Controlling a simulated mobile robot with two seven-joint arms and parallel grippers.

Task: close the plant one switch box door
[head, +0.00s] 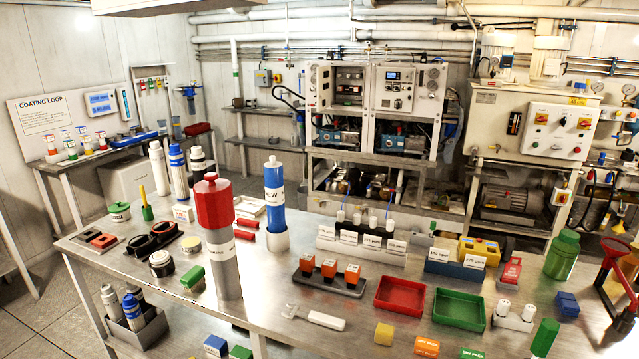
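No label reading plant one can be made out, so I cannot tell which box is the task's switch box. A pale grey control box (557,131) with red-and-yellow switches and small buttons is on the front of the right-hand machine. Its front looks flush, but I cannot tell whether a door is ajar. A smaller box with a red-and-yellow switch (562,197) is below it. A small yellow-and-grey box (263,78) is on the back wall. Neither of my grippers is in view.
A long metal workbench (375,335) crosses the foreground, crowded with bottles, trays and blocks, between me and the machines. A tall red-capped grey cylinder (222,262) stands on it. A side bench (55,165) is at left. Floor (35,310) shows clear at lower left.

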